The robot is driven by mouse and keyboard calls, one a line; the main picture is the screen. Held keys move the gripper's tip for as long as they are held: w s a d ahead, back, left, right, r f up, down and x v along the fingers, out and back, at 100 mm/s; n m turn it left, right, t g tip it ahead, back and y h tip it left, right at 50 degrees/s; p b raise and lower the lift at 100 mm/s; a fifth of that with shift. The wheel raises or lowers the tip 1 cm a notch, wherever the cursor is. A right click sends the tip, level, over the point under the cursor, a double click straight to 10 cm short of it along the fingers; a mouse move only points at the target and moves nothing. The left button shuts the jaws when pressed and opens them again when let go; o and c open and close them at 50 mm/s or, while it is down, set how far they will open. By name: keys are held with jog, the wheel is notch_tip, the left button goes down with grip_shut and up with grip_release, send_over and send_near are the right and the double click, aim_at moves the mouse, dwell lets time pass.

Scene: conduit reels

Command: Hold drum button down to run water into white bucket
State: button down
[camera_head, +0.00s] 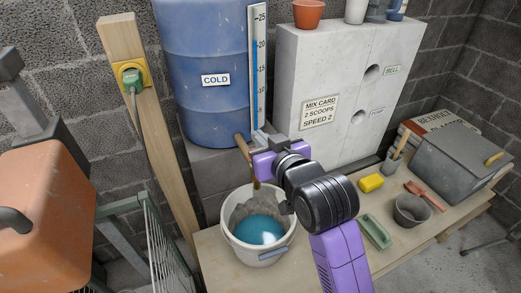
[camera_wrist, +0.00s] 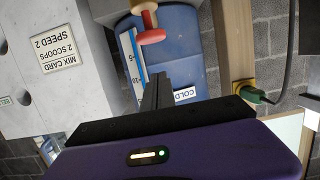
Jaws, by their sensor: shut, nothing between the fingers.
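The blue drum (camera_head: 203,70) labelled COLD stands at the back; it also shows upside down in the wrist view (camera_wrist: 185,45). In the head view a wooden piece (camera_head: 243,147) and a brass-coloured spout (camera_head: 256,184) show beside my gripper (camera_head: 259,139). My gripper's fingers (camera_wrist: 157,82) are shut and empty, close to the red piece; I cannot tell whether they touch it. The white bucket (camera_head: 237,247) below holds blue water and grey material. A running stream is not clear.
A pale block (camera_head: 300,80) with a mix card stands right of the drum. A wooden post (camera_head: 160,150) with a plug is left of the drum.

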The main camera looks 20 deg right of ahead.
jog(key=shift+s+f, duration=0.15)
jog(key=shift+f, duration=1.85)
